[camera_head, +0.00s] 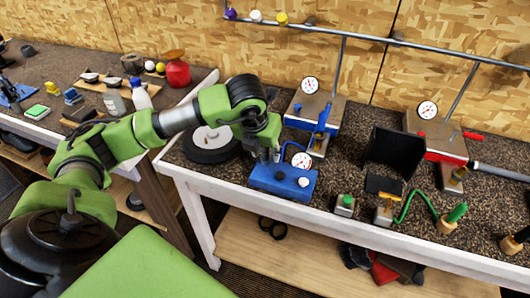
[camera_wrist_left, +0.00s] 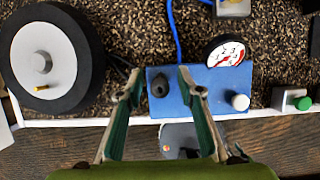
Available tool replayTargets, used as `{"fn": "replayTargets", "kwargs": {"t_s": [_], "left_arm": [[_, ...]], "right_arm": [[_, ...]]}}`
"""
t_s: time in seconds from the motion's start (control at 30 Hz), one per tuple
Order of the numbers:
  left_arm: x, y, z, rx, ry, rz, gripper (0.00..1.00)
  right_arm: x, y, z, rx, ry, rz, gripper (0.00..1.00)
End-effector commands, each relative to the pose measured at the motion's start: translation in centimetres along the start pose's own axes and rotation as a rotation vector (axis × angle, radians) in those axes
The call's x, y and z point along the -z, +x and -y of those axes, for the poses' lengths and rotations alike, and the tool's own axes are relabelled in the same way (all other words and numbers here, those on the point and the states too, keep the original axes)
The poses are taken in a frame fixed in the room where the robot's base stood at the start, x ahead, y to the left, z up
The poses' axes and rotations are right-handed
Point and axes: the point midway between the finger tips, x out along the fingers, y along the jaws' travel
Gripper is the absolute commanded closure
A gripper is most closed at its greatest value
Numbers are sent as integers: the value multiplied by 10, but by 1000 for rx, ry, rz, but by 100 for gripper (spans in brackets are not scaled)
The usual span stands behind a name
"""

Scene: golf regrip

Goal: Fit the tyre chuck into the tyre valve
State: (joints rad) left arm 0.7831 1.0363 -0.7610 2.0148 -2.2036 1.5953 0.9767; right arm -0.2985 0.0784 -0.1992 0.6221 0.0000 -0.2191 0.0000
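The tyre (camera_head: 208,157) lies flat on the bench left of the blue inflator box (camera_head: 285,182). A black upright piece, perhaps the tyre chuck (camera_wrist_left: 160,87), stands on the left of the blue box (camera_wrist_left: 200,93). My left gripper (camera_wrist_left: 160,74) is open and points down over the box. Its fingers appear either side of the black piece; contact cannot be told. It also shows in the head view (camera_head: 265,154). My right gripper is out of view.
The box carries a round gauge (camera_wrist_left: 227,52) and a white knob (camera_wrist_left: 239,102). A blue hose (camera_wrist_left: 175,30) runs up behind it. A green-button block (camera_head: 344,204) and a black bin (camera_head: 392,150) stand to the right. The bench's white front edge (camera_head: 330,220) is close.

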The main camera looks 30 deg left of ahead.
Motion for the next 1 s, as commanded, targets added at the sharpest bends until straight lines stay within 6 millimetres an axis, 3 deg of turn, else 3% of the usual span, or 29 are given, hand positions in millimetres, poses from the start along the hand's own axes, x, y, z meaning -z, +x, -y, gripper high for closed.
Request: {"fn": "replayTargets", "kwargs": {"t_s": [0.07, 0.2, 0.73, 0.9, 1.0], "left_arm": [[0, 0, 0, 0, 0, 0, 66], [0, 0, 0, 0, 0, 0, 100], [-4, -8, 1, 2, 0, 3, 100], [-13, -30, 0, 2, 0, 7, 100], [-8, -52, -14, -3, 0, 7, 100]], "right_arm": [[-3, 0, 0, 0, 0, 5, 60], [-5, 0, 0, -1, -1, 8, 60], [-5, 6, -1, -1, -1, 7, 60], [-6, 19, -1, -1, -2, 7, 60], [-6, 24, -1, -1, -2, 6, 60]]}}
